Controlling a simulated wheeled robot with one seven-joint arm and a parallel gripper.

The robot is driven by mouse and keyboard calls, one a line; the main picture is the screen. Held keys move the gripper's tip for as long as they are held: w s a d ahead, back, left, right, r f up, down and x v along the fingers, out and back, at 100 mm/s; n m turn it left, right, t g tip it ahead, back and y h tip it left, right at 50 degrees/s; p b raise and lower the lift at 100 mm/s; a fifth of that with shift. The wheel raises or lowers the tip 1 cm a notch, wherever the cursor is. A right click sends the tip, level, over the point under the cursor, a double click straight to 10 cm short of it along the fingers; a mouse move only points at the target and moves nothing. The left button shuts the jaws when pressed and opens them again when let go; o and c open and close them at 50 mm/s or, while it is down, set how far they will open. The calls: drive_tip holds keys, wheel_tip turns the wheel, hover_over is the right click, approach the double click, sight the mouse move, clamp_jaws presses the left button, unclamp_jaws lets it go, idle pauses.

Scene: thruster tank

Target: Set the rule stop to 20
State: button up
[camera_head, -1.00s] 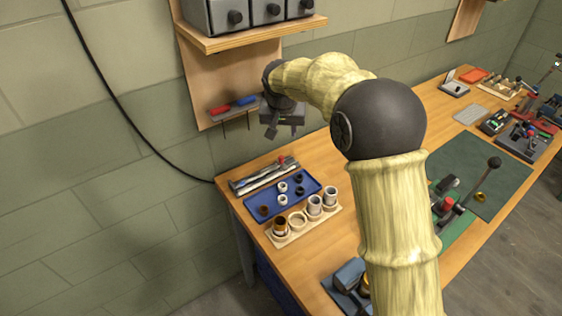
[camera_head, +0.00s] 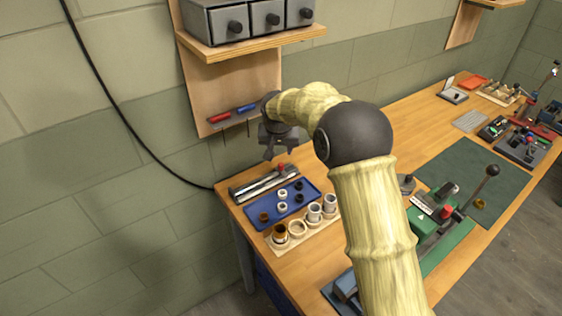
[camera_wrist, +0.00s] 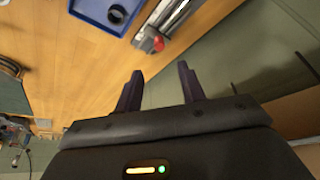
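The rule stop looks to be the steel rule device with a red knob (camera_head: 281,168) at the back left of the bench, behind the blue tray. It also shows at the top of the wrist view as a metal bar with a red knob (camera_wrist: 157,43). Its scale marks are too small to read. My gripper (camera_head: 281,154) hangs in the air above the back edge of the bench, near the red-knob end and not touching it. In the wrist view my gripper (camera_wrist: 160,85) has its two dark fingers apart with nothing between them.
A blue tray (camera_head: 254,208) with small rings and a wooden rack (camera_head: 275,246) with several cups stand in front of the rule. A tool shelf (camera_head: 232,119) with red and blue handles is on the wall close by. A green mat (camera_head: 510,185) lies to the right.

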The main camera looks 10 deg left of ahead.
sight(281, 164)
drive_tip(key=p+x, duration=0.1)
drive_tip(key=x, duration=0.9)
drive_tip(key=shift+w+f, duration=0.1)
drive_tip(key=shift+f, duration=0.1)
clamp_jaws()
